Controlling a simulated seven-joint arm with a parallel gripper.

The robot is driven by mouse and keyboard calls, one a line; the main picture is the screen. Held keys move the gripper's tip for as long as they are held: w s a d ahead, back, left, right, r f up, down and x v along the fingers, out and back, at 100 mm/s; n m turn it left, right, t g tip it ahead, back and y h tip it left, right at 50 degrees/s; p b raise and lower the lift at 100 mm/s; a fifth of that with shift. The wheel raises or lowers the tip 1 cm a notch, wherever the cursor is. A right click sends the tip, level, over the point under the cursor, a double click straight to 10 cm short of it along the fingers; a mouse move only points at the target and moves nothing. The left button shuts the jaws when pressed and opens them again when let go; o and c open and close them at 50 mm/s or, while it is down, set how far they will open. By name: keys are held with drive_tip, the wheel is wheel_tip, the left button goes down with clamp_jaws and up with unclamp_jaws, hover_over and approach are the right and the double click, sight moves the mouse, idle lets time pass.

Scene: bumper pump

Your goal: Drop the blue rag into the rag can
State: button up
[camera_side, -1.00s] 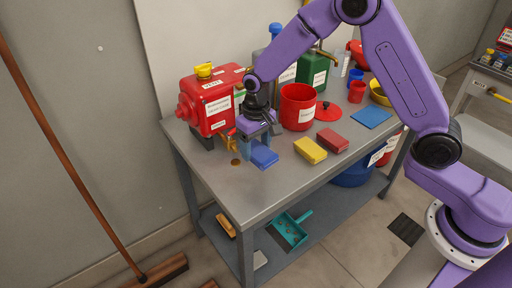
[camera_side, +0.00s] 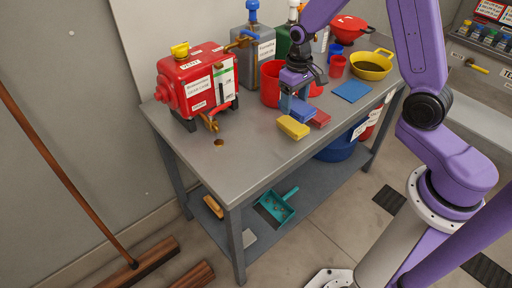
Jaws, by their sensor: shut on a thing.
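The blue rag (camera_side: 302,112), a folded pad, is in the side view right of the table's middle. My gripper (camera_side: 294,101) points down and is shut on it. The red rag can (camera_side: 269,94) stands just behind and to the left of my gripper, which hides much of it, including its label. The rag appears in front of the can and outside it, close to the yellow pad (camera_side: 292,128) and the red pad (camera_side: 320,119). I cannot tell how high the rag is above the table or whether it touches those pads.
A red pump (camera_side: 195,85) stands at the left of the table (camera_side: 190,149), beside a brown spot (camera_side: 219,142). A grey can (camera_side: 258,70) and a green can (camera_side: 284,45) stand behind. A flat blue square (camera_side: 352,91) and a yellow bowl (camera_side: 371,66) are at right. The front left is clear.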

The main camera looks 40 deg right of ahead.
drive_tip(key=d+r, duration=0.2)
drive_tip(key=d, duration=0.5)
drive_tip(key=w+d+r, duration=0.3)
drive_tip(key=w+r, duration=0.2)
drive_tip(key=w, duration=0.4)
drive_tip(key=w+d+r, duration=0.3)
drive_tip(key=w+r, duration=0.2)
drive_tip(key=w, duration=0.5)
drive_tip(key=shift+n, duration=0.3)
drive_tip(key=shift+s+a+f, duration=0.1)
drive_tip(key=shift+f, duration=1.35)
drive_tip(key=shift+s+f, duration=0.1)
drive_tip(key=shift+f, duration=1.3)
drive_tip(key=o, duration=1.1)
